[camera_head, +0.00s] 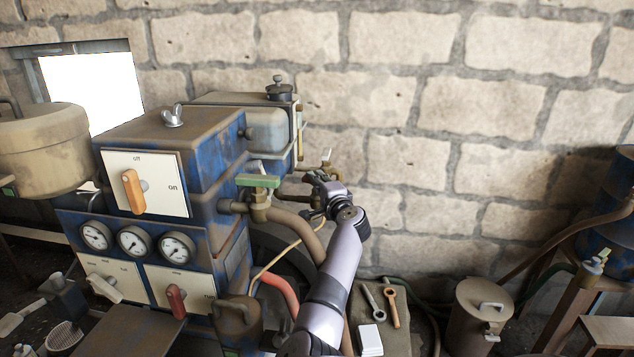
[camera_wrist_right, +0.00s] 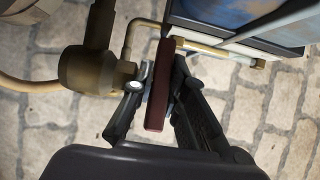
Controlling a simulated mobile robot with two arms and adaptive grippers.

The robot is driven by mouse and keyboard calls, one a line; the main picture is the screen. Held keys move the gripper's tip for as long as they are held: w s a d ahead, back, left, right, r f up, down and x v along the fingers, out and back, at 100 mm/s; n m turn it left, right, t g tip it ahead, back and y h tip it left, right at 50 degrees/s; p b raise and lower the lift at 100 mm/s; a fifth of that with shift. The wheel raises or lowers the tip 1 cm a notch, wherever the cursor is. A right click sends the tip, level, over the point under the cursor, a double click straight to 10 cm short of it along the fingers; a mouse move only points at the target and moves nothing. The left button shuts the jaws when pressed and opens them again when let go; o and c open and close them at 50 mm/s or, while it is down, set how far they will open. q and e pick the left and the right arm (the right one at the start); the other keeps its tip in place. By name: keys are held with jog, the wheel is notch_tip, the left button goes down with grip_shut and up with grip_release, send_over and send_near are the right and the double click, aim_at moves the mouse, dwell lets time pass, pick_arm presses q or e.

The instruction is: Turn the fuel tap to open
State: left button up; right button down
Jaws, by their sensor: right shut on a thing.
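My right gripper (camera_head: 318,187) is at the right side of the blue engine unit, below the grey tank. In the right wrist view its two fingers (camera_wrist_right: 158,88) are closed on either side of a dark red lever (camera_wrist_right: 157,105), which I take to be the fuel tap's handle. The lever stands beside a brass valve body (camera_wrist_right: 88,70) with thin brass pipe running from it. In the head view the gripper and wrist hide this lever, so its setting against the pipe is unclear there. My left gripper is out of view.
A green-handled valve (camera_head: 258,181) sits just left of my right gripper, close to hoses. The engine unit (camera_head: 205,140) carries an orange switch lever (camera_head: 133,191) and gauges. Wrenches (camera_head: 391,306) lie below right. A metal can (camera_head: 478,318) stands farther right.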

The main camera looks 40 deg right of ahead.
jog(key=shift+f, duration=0.1)
jog(key=shift+s+d+f+n+t+y+b, duration=0.15)
jog(key=shift+n+t+y+b, duration=0.15)
jog(key=shift+n+y+b, duration=0.6)
jog(key=n+y+b, duration=0.1)
jog(key=y, duration=0.1)
jog(key=shift+t+y, duration=0.3)
jog(key=shift+y, duration=0.1)
jog(key=shift+r, duration=0.2)
jog(key=shift+a, duration=0.2)
jog(key=c, duration=1.6)
grip_release()
